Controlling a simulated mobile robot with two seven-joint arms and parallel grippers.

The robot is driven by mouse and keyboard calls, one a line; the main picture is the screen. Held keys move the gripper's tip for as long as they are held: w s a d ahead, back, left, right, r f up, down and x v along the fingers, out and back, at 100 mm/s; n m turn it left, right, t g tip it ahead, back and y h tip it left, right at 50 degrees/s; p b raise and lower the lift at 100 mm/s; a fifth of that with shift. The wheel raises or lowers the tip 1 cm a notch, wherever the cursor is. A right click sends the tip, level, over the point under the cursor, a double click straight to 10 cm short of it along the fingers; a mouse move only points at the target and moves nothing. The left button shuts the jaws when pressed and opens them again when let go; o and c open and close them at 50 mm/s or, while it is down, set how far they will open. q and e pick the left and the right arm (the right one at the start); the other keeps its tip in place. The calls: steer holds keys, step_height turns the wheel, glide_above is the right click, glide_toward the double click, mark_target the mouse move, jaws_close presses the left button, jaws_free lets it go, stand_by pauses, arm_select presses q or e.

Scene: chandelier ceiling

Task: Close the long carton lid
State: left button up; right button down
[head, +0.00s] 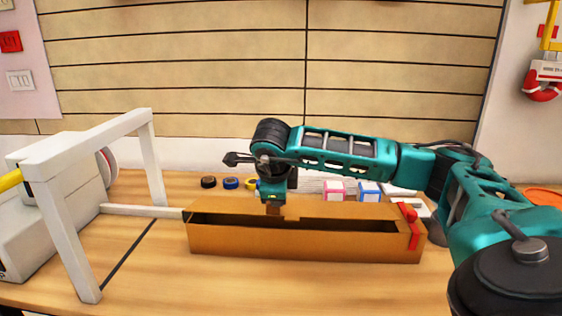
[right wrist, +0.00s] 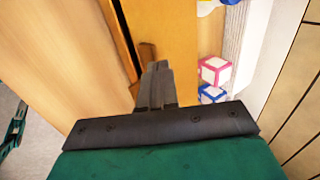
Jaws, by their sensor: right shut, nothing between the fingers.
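The long brown carton (head: 300,242) lies lengthwise across the table in the head view. A dark gap along its top shows it is open. Its long lid (head: 340,209) stands along the far side, leaning over part of the opening. The lid also shows as an orange-brown panel in the right wrist view (right wrist: 168,25). My right gripper (head: 273,208) points down at the lid, left of its middle; its fingers are shut and empty. In the right wrist view the shut fingers (right wrist: 157,80) overlap the lid; contact cannot be told. My left gripper is not in view.
A red tape dispenser (head: 411,228) is at the carton's right end. Tape rolls (head: 231,183) and small pink and blue boxes (head: 334,190) stand behind the carton. A white frame (head: 70,205) stands at left. The table in front is clear.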

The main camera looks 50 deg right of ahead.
arm_select(q)
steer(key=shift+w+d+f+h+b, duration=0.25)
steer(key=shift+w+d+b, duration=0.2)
steer(key=shift+b, duration=0.75)
arm_select(e)
steer(key=f, duration=0.1)
steer(key=a+f, duration=0.1)
steer(key=s+f, duration=0.1)
steer(key=shift+a+f, duration=0.2)
steer(key=shift+f, duration=0.1)
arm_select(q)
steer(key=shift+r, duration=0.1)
arm_select(e)
steer(key=shift+s, duration=0.1)
